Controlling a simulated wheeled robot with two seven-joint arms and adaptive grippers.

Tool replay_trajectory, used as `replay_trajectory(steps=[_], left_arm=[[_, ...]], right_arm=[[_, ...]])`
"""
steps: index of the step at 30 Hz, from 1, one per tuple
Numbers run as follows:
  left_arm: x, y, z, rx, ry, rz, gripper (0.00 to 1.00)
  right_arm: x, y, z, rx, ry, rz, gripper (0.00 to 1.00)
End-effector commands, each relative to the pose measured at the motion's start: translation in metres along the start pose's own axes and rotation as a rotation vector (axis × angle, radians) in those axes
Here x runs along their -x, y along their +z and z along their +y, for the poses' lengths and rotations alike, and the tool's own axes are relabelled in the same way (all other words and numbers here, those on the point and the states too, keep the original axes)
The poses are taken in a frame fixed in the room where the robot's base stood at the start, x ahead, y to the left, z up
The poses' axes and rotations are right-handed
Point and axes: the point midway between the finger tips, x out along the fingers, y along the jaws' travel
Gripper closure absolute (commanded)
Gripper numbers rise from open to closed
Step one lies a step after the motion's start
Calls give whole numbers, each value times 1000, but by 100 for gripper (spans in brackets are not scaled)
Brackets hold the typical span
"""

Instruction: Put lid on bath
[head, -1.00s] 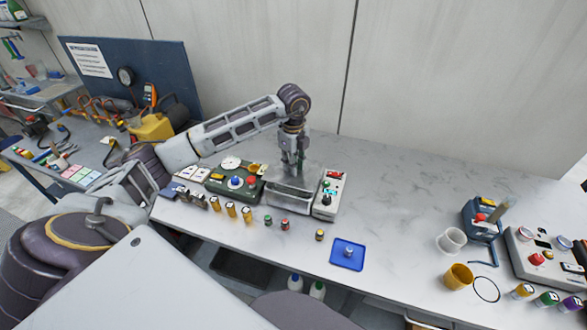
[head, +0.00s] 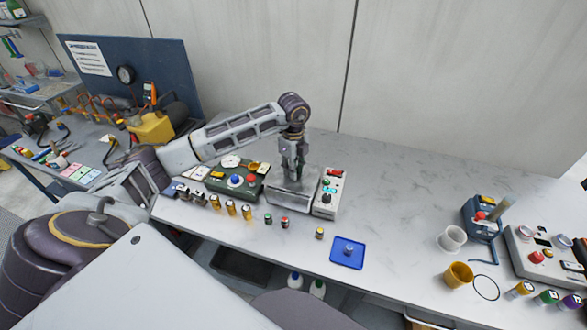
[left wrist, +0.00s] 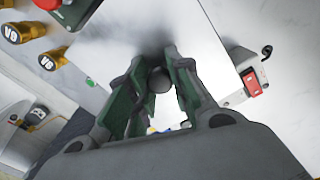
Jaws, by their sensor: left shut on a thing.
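The bath is a silver metal box (head: 286,202) on the bench, left of a pale control unit. My left gripper (head: 299,176) is above it, pointing down. In the left wrist view the gripper (left wrist: 158,85) is shut on a dark round knob (left wrist: 159,80) on a wide, shiny metal plate, the lid (left wrist: 130,30). In the head view the lid (head: 305,184) lies over the bath's top, partly hidden by the gripper. I cannot tell whether it rests fully on the rim. My right gripper is not in view.
The pale control unit (head: 329,193) with a red switch stands close on the bath's right. A green button box (head: 232,184) is on its left, with several small yellow cylinders (head: 231,208) in front. A blue tray (head: 347,262) lies front right. The bench's middle right is clear.

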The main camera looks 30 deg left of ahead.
Motion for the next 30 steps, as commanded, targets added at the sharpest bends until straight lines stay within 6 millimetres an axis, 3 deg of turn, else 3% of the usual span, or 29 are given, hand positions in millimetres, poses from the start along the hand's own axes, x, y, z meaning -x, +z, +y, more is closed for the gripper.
replay_trajectory(steps=[9, 10, 15, 30], left_arm=[[-4, 0, 0, 0, -1, 0, 100], [-4, 0, 0, 0, 0, 0, 78], [-4, 0, 0, 0, 0, 0, 58], [0, 0, 0, 0, 0, 0, 58]], right_arm=[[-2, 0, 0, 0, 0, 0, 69], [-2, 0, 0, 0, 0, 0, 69], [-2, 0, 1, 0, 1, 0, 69], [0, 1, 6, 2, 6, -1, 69]])
